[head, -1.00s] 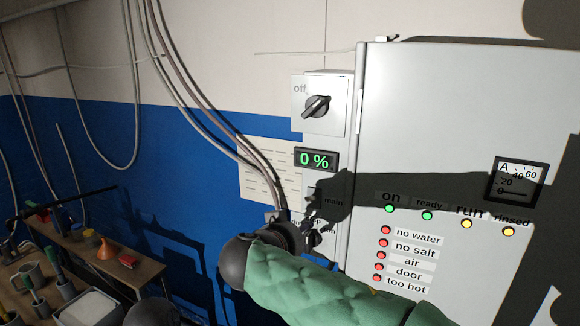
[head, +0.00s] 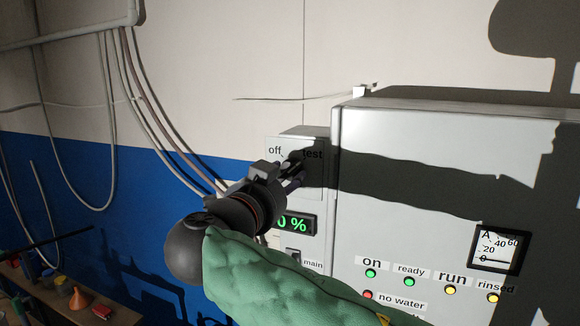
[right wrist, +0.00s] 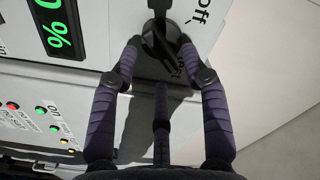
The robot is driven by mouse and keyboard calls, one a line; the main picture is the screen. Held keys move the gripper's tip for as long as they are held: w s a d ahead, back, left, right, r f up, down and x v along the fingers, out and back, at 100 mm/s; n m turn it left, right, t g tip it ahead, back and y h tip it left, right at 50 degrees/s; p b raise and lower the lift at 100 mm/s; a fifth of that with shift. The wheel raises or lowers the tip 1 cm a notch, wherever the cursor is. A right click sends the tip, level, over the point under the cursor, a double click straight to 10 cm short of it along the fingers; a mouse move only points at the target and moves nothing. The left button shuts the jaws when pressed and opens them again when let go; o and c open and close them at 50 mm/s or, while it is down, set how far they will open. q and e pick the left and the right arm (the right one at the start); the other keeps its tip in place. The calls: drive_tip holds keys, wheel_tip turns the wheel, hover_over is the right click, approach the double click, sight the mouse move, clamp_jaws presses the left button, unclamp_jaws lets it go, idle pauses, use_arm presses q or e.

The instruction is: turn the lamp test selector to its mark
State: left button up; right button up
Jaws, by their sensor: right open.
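The lamp test selector (right wrist: 160,42) is a dark round knob with a bar grip on a light box (head: 280,137) left of the big cabinet. The box carries the labels "off" and "test". My right gripper (head: 293,172) is in front of the selector and mostly hides it in the head view. In the right wrist view, the open fingertips (right wrist: 160,52) are on either side of the knob, with a gap between them. Whether either finger touches the knob, I cannot tell. Where its pointer stands is also unclear. My left gripper is not in view.
A green digital display (head: 293,224) sits just below the selector box, partly behind my right wrist. The grey cabinet (head: 430,225) with lamps and a meter (head: 500,249) stands to the right. Cables (head: 150,110) hang on the left wall.

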sight(289, 175)
drive_tip(key=shift+p+x, duration=0.5)
drive_tip(key=shift+x, duration=1.35)
drive_tip(key=shift+s, duration=0.1)
clamp_jaws()
